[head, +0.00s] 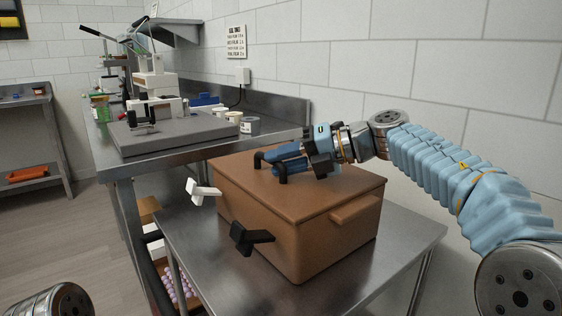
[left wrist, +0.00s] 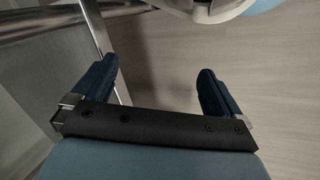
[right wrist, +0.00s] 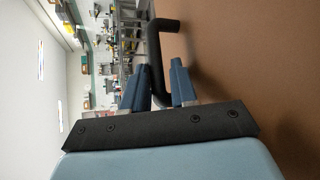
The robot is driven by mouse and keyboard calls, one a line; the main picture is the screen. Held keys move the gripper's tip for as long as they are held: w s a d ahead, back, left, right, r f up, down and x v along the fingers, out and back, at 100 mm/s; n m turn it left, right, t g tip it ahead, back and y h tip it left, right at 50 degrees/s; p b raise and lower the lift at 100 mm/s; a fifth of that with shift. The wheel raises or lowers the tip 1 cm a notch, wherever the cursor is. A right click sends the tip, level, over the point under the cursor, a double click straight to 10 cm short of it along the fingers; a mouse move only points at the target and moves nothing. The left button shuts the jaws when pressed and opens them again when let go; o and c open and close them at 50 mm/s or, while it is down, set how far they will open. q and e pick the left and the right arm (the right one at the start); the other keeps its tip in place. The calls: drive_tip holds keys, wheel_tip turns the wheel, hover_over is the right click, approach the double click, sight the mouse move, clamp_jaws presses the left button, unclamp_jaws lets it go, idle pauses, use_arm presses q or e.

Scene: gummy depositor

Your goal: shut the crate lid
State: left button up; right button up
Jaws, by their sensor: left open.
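The brown crate (head: 300,250) stands on a steel table. Its flat brown lid (head: 240,182) lies over the crate top, with no clear gap seen along the near edges. A black bar handle (head: 258,160) stands up from the lid; it also shows in the right wrist view (right wrist: 164,26). My right gripper (head: 278,160) is over the lid, its blue fingers (right wrist: 157,80) close on both sides of the handle, shut on it. My left gripper (left wrist: 158,82) is open and empty above the floor; in the head view only part of my left arm shows.
A white lever (head: 203,191) and a black lever (head: 248,238) stick out on the crate's left side. A brown grip bar (head: 355,209) juts from its right face. A steel bench (head: 165,145) with a grey-based machine and small cups stands behind. A tiled wall is at right.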

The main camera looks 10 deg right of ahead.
drive_tip(key=p+v, duration=0.1)
drive_tip(key=v, duration=1.2)
drive_tip(key=shift+d, duration=0.25)
drive_tip(key=shift+s, duration=0.1)
